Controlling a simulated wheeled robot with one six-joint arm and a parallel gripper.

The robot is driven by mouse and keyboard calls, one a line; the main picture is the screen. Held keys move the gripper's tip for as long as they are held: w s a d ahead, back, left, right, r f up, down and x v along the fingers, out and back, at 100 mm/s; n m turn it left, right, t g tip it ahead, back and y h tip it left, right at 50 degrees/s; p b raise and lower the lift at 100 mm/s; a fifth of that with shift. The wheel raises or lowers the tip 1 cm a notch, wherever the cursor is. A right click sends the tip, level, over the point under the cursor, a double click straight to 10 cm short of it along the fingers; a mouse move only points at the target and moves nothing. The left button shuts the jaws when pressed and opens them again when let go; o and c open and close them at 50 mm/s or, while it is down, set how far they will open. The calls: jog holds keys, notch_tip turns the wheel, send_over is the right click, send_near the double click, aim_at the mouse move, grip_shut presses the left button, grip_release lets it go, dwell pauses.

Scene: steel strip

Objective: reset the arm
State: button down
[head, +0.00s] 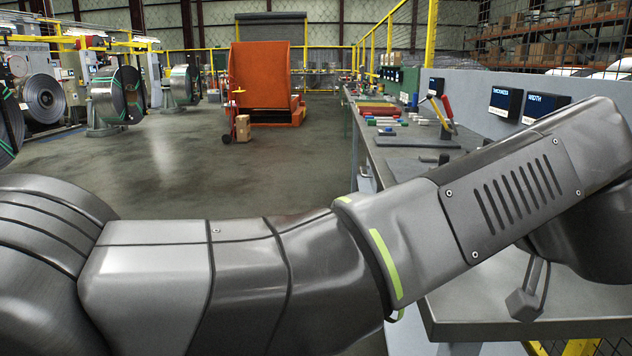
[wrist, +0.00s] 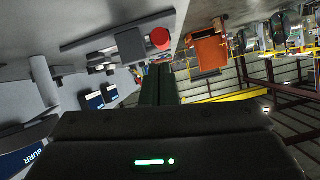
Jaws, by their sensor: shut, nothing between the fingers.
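My arm runs across the lower part of the head view, from the left edge to the right, bent over the workbench (head: 470,312). My gripper is not clearly seen in the head view; the arm covers that area. In the wrist view the dark gripper body fills the bottom, with a green light on it. My gripper's fingers (wrist: 160,75) reach up from it, side by side and shut, with nothing seen between them. They appear clear of the bench surface.
A press with a red handle (head: 445,112) stands on the bench before the thickness display (head: 504,102) and width display (head: 543,106). Colored bars (head: 378,109) lie farther back. Steel coils (head: 117,95) and an orange machine (head: 265,80) stand beyond open floor (head: 190,160).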

jog(key=shift+w+f, duration=0.3)
jog(key=shift+w, duration=0.3)
